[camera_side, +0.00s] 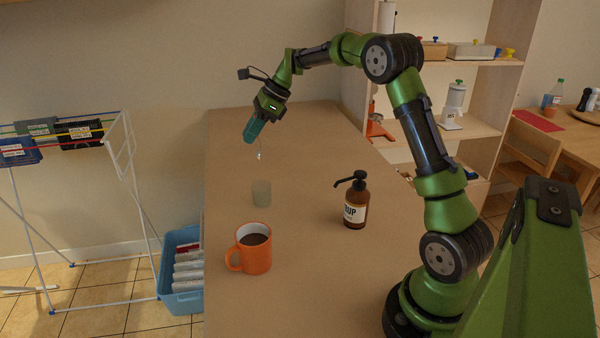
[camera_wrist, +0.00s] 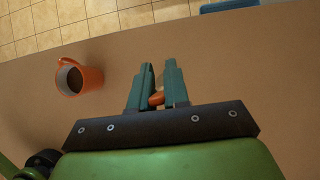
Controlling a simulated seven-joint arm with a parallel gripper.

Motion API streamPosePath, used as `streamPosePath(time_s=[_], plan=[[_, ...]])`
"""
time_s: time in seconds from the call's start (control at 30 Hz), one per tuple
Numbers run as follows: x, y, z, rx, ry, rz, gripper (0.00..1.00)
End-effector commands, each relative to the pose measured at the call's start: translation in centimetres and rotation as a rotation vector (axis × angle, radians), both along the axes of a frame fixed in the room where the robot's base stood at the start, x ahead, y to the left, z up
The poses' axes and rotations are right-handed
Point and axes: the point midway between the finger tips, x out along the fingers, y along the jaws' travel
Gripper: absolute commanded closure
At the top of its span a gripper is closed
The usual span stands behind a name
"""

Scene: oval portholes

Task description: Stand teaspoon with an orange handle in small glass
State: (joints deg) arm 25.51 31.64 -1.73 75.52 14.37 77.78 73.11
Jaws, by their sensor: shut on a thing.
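My gripper (camera_side: 252,132) is shut on the teaspoon and holds it in the air above the table. In the side view the metal end of the teaspoon (camera_side: 259,154) points down, nearly upright. Its orange handle (camera_wrist: 156,98) shows between the fingers in the wrist view. The small glass (camera_side: 261,194) stands upright on the table, below the spoon in the side view, with a visible gap between them. I cannot make out the glass in the wrist view, and most of the handle is hidden by the fingers.
An orange mug (camera_side: 254,256) of dark drink stands in front of the glass; it also shows in the wrist view (camera_wrist: 79,78). A brown pump bottle (camera_side: 355,205) stands to the right. The table (camera_side: 300,140) around the glass is clear. A blue bin (camera_side: 180,270) sits on the floor.

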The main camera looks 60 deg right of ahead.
Motion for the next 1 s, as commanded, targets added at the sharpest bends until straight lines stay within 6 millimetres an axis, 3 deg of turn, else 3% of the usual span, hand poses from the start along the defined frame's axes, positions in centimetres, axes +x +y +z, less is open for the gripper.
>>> streamPosePath(time_s=[1.0], plan=[[-0.1, 0.1, -8.2, 0.001, 0.003, 0.003, 1.0]])
